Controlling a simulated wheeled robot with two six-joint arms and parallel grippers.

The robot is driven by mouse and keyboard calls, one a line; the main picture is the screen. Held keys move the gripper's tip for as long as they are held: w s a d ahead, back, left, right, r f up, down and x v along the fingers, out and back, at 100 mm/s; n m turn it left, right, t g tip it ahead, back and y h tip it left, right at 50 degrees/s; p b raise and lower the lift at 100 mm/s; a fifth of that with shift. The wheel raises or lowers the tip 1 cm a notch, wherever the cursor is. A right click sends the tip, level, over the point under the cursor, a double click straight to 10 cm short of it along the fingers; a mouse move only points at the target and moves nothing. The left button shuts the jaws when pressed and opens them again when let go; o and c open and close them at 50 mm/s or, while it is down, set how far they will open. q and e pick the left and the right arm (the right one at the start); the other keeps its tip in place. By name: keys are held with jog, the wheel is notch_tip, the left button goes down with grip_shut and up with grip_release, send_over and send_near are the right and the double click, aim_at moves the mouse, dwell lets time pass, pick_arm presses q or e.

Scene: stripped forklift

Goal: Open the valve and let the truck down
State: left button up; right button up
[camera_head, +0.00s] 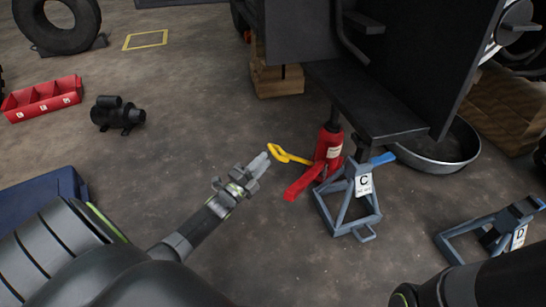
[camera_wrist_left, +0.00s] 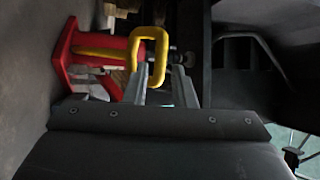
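A red bottle jack (camera_head: 329,146) stands under the dark truck frame (camera_head: 365,100). A yellow loop-shaped handle (camera_head: 285,154) sticks out from its left side. My left gripper (camera_head: 262,160) points at this handle, its tips close to the loop. In the left wrist view the fingers (camera_wrist_left: 165,88) are apart, and the yellow loop (camera_wrist_left: 153,32) shows at their tips, overlapping the left finger. I cannot tell whether it touches them. The red jack (camera_wrist_left: 82,55) appears sideways behind the loop. My right gripper is out of view; only part of that arm shows at bottom right.
A grey-blue jack stand marked C (camera_head: 350,205) stands beside the jack. Another stand marked D (camera_head: 495,230) is at right. A round metal pan (camera_head: 440,155) and wooden blocks (camera_head: 277,80) lie near the truck. A black motor (camera_head: 117,115) and red bin (camera_head: 42,98) are at left.

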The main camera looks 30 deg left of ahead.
aim_at(273, 150)
pick_arm(q)
jog(key=b+x, duration=0.2)
jog(key=x, duration=0.3)
jog(key=shift+w+r, duration=0.1)
jog(key=shift+w, duration=0.2)
grip_shut()
